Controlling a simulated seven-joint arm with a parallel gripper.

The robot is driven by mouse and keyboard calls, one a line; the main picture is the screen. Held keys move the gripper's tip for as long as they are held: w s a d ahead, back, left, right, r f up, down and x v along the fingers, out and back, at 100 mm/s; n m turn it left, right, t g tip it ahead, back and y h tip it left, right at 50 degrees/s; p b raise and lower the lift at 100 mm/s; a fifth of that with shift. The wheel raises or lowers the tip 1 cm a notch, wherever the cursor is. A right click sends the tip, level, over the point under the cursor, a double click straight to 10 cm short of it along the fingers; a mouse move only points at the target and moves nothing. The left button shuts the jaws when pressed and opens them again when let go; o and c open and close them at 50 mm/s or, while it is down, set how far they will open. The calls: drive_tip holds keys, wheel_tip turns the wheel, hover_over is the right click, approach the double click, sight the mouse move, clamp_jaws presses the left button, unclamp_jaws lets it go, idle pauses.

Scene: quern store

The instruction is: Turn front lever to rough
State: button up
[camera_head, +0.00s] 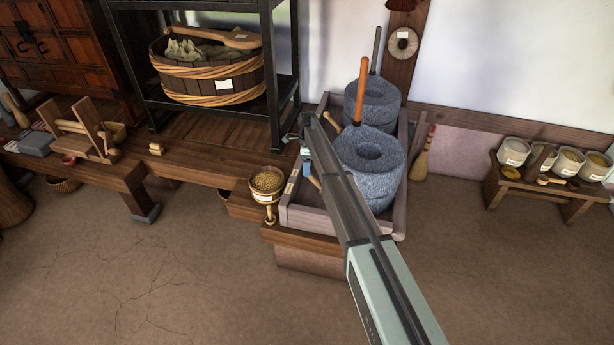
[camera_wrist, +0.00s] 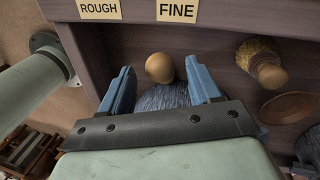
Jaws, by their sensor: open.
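The front quern (camera_head: 370,165), a grey stone mill with an upright orange handle, stands in a wooden tray (camera_head: 330,222). The front lever's wooden shaft (camera_head: 315,183) shows just past my gripper (camera_head: 306,158). In the wrist view, a round wooden knob (camera_wrist: 160,67), apparently the lever's end, lies between the blue fingertips of my open gripper (camera_wrist: 158,72). Space shows on both sides of it. The knob sits nearest the FINE label (camera_wrist: 177,11); the ROUGH label (camera_wrist: 99,9) is to its left. Dark stone (camera_wrist: 165,98) shows behind it, and the rest of the lever is hidden.
A second quern (camera_head: 378,100) stands behind, with another lever (camera_head: 332,122). In the wrist view, a brush (camera_wrist: 262,62) and a wooden disc (camera_wrist: 287,107) lie at right. Open floor (camera_head: 150,270) lies in front.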

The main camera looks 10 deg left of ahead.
sight(316, 182)
drive_tip(key=shift+s+f, duration=0.25)
drive_tip(key=shift+f, duration=0.9)
drive_tip(key=shift+s+f, duration=0.2)
drive_tip(key=shift+f, duration=0.95)
clamp_jaws()
